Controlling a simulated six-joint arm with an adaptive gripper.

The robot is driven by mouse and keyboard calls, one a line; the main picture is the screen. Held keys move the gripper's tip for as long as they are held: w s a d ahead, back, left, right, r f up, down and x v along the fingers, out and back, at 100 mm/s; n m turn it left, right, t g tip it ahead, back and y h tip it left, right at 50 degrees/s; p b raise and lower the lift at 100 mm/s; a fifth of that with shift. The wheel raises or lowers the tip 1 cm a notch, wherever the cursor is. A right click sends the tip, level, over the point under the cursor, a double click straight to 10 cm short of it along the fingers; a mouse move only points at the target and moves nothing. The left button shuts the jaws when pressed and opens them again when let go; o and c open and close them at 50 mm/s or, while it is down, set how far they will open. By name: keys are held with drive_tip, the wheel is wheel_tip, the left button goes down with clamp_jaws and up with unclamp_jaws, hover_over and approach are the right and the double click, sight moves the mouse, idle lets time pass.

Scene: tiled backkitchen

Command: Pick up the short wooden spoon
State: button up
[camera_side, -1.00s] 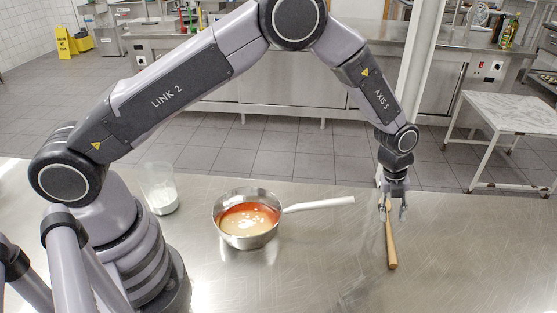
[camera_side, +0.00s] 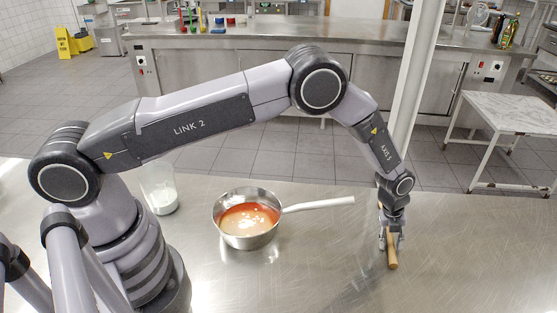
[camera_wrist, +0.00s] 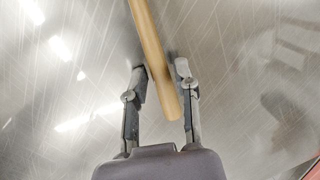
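The short wooden spoon (camera_side: 392,256) lies on the steel table, right of the saucepan. In the side view my gripper (camera_side: 391,245) is low over its handle and hides part of it. In the wrist view the spoon's handle (camera_wrist: 154,60) runs from the top edge down between my two fingers, its rounded end near the palm. My gripper's fingertips (camera_wrist: 160,72) are apart, one on each side of the handle, with a gap on the right. The left fingertip is very near the handle; I cannot tell if it touches. The spoon's other end is out of the wrist view.
A saucepan (camera_side: 219,222) with reddish sauce stands mid-table, its white handle (camera_side: 320,204) pointing right towards my gripper. A clear container (camera_side: 160,190) with white contents stands near my base. The table (camera_side: 480,260) is bare to the right of the spoon.

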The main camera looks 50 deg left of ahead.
drive_tip(key=shift+c, duration=0.4)
clamp_jaws()
